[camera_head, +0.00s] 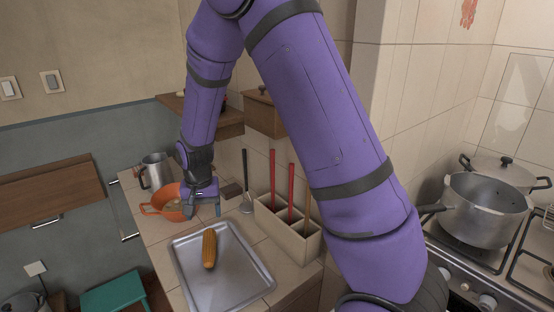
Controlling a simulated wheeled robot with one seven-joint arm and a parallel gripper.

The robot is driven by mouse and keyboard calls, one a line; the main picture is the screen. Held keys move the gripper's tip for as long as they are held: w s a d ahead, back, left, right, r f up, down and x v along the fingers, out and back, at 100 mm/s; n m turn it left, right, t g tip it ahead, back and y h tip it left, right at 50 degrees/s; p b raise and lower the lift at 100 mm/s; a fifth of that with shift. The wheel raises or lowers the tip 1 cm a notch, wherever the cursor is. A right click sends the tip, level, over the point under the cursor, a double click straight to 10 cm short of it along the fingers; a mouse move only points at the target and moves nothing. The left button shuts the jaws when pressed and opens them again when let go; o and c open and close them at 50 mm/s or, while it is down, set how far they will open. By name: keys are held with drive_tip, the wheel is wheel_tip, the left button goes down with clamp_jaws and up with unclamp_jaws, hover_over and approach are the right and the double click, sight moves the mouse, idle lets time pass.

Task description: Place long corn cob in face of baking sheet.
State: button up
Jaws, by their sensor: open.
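A long orange-yellow corn cob (209,248) lies inside the grey metal baking sheet (246,284), near its upper middle. The baking sheet rests on the tiled counter. My gripper (204,212) is beyond the far edge of the sheet, close to an orange colander-like bowl (172,203). It is open and apart from the cob. The view is too small to show its fingertips clearly, and my gripper hides part of the bowl.
A metal mug (156,171) stands behind the bowl. A beige utensil holder (287,232) with red-handled tools is right of the sheet. A ladle (246,190) leans near the wall. A large pot (482,210) sits on the stove at right.

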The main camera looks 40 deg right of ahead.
drive_tip(key=s+d+r+n+t, duration=0.15)
drive_tip(key=s+r, duration=0.35)
drive_tip(key=r, duration=0.7)
drive_tip(key=s+d+r+n+t, duration=0.1)
drive_tip(key=s+d+r+n, duration=0.1)
drive_tip(key=s+r, duration=0.6)
drive_tip(key=s+d+r+n+t, duration=0.1)
drive_tip(key=s+r, duration=0.6)
drive_tip(key=s, duration=0.9)
drive_tip(key=shift+d+r+n+t, duration=0.35)
drive_tip(key=shift+d+t, duration=0.4)
drive_tip(key=shift+d, duration=0.4)
